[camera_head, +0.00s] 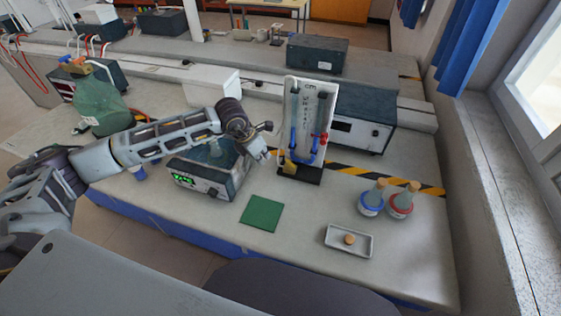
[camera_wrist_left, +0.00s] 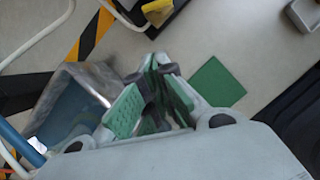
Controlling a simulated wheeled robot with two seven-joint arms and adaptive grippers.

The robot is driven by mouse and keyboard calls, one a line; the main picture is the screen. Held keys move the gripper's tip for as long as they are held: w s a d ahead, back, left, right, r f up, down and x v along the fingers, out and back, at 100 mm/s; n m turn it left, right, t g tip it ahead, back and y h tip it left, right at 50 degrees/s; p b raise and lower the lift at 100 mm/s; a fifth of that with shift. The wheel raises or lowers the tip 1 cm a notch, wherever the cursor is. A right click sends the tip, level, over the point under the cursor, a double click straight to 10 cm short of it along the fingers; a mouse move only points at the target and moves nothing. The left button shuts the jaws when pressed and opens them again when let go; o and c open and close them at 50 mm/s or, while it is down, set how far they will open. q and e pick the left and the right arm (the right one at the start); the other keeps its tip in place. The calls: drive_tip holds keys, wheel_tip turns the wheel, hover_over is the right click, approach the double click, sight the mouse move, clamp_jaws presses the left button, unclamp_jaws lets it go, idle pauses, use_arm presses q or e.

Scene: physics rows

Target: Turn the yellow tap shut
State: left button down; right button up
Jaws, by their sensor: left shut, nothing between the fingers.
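The yellow tap (camera_head: 289,164) is at the lower left of an upright white board (camera_head: 308,92) with a U-shaped tube holding blue liquid. The board stands on a black base. My left gripper (camera_head: 265,153) is just left of the tap in the head view, apart from it as far as I can tell. In the left wrist view the yellow tap (camera_wrist_left: 157,8) is at the top edge, partly cut off. There my left gripper (camera_wrist_left: 156,72), with green pads, is shut and empty. The tap's exact angle is too small to tell. My right gripper is not in view.
A red tap (camera_head: 322,138) is on the board's right tube. A grey box with a green display (camera_head: 195,183) stands under my left arm. A green square (camera_head: 262,213), two flasks (camera_head: 371,203) (camera_head: 401,204) and a tray (camera_head: 335,249) are nearer the front. Striped tape runs behind.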

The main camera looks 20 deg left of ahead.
sight(290, 164)
use_arm(q)
drive_tip(key=p+x, duration=0.1)
drive_tip(key=x, duration=0.9)
drive_tip(key=shift+p, duration=0.4)
drive_tip(key=shift+w+d+p, duration=0.3)
drive_tip(key=shift+w+d, duration=0.2)
drive_tip(key=shift+w, duration=0.3)
drive_tip(key=shift+w+d+p, duration=0.25)
drive_tip(key=shift+w+d, duration=0.3)
drive_tip(key=shift+w, duration=0.3)
